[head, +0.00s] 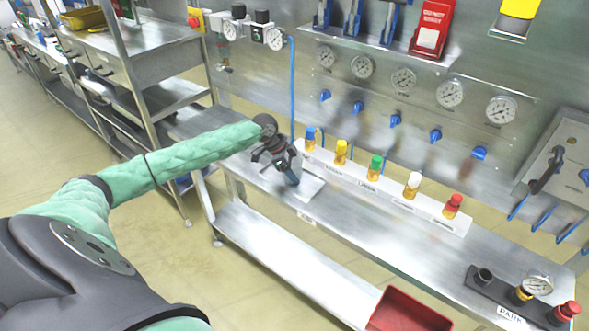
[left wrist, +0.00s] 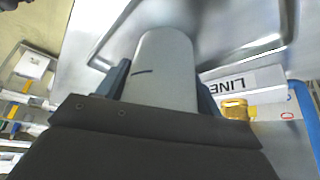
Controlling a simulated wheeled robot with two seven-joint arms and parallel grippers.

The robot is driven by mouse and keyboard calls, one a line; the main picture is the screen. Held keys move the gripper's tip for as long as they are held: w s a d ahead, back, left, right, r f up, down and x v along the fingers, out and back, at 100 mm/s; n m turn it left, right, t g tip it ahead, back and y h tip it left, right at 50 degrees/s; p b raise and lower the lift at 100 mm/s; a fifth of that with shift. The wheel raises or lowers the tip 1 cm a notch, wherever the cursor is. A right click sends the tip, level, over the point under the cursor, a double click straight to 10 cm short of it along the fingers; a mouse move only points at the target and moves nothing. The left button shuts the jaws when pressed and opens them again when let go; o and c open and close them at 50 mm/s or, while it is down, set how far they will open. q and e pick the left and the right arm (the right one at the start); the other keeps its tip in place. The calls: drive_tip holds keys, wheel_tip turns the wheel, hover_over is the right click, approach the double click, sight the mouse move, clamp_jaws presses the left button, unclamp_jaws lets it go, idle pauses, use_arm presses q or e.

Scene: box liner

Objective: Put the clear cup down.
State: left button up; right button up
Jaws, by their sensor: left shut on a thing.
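My left gripper (head: 284,168) is at the left end of the steel bench, pointing down over a pale plate (head: 312,188). In the left wrist view, my left gripper (left wrist: 162,85) is shut on the clear cup (left wrist: 165,62), which looks like a plain greyish cylinder with a short dark line on its side. The cup stands out between the two blue-grey fingers. In the head view the cup is mostly hidden by the gripper. I cannot tell whether its far end touches the plate. My right gripper is not in view.
A white rack (head: 425,207) with several colour-capped fittings stands just right of the gripper. A blue hose (head: 292,85) hangs close behind it. A black holder (head: 505,294) with a gauge is at the bench's right end. A red bin (head: 408,312) is below. The bench front (head: 365,225) is clear.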

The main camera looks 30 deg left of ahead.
use_arm(q)
drive_tip(key=shift+f, duration=0.1)
drive_tip(key=o, duration=1.2)
drive_tip(key=shift+c, duration=0.2)
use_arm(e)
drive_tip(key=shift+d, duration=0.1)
use_arm(q)
drive_tip(key=shift+r, duration=0.2)
drive_tip(key=shift+s+a+r, duration=0.1)
drive_tip(key=shift+a+r, duration=0.05)
drive_tip(key=shift+a, duration=0.05)
drive_tip(key=b+v, duration=0.4)
drive_tip(key=v, duration=0.7)
drive_tip(key=shift+r, duration=0.15)
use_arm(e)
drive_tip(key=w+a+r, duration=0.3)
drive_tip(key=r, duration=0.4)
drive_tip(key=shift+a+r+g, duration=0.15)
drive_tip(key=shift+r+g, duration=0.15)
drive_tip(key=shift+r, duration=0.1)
